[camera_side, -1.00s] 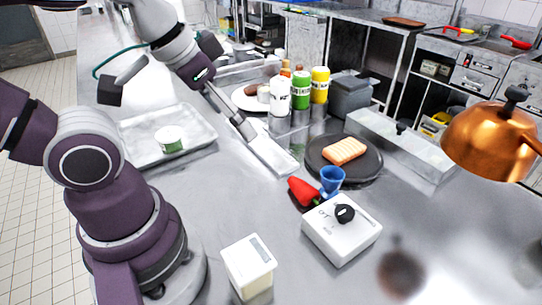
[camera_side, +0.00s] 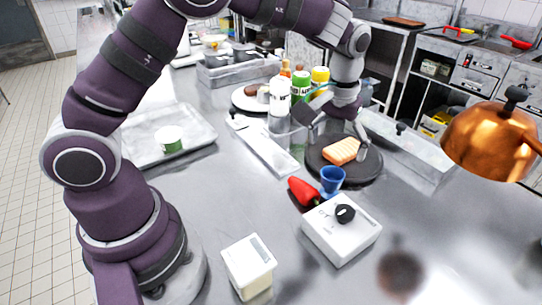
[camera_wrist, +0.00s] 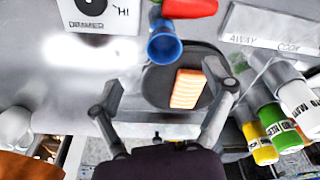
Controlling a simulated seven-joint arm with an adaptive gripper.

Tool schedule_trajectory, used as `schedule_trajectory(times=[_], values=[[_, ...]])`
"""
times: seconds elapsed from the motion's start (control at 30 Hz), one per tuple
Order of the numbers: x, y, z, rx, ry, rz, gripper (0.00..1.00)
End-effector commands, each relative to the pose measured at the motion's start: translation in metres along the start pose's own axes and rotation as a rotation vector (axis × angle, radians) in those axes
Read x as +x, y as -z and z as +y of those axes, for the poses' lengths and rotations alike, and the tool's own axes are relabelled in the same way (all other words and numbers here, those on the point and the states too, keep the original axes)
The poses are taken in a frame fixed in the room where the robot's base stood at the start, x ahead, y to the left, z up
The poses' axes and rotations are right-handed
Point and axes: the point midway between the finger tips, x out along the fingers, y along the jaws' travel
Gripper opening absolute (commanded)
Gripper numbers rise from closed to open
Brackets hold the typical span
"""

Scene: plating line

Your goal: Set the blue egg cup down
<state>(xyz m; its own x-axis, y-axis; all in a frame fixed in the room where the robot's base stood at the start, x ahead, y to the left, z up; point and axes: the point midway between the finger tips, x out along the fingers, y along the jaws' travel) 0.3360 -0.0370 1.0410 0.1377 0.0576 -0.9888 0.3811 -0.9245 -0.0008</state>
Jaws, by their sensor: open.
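The blue egg cup (camera_side: 332,178) stands upright at the near edge of the dark round plate (camera_side: 372,172), between the red pepper and the white dial box. Whether its foot touches the plate is unclear. In the wrist view the egg cup (camera_wrist: 163,43) shows its open mouth, ahead of the fingers and apart from them. My gripper (camera_side: 336,148) is open and empty over the plate, its fingers on either side of the ribbed orange-tan slab (camera_side: 341,151). The wrist view shows both fingers spread (camera_wrist: 166,95), with the slab (camera_wrist: 187,89) lying between them.
The red pepper (camera_side: 303,192) and white dial box (camera_side: 341,229) crowd the cup's near side. Several bottles (camera_side: 300,88) stand behind my gripper. A metal tray (camera_side: 196,136) with a green-white tub lies left. A copper lamp (camera_side: 490,140) hangs right. Bare counter lies right of the box.

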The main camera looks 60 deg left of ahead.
Motion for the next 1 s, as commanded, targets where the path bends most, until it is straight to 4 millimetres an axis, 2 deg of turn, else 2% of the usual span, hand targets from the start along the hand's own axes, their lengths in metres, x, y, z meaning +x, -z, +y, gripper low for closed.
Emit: schedule_trajectory(times=[0.1,0.23,0.47,0.57,0.73,1.0], values=[[0.024,0.0,-0.001,0.001,0.001,-0.004,0.81],[0.04,0.001,-0.001,0.0,0.001,-0.003,0.81],[0.081,0.009,-0.003,0.002,0.001,-0.003,0.81],[0.088,0.009,-0.003,0.002,0.0,-0.001,0.81],[0.088,0.009,-0.003,0.002,-0.001,0.001,0.81],[0.087,0.009,-0.003,0.002,-0.001,0.0,0.47]])
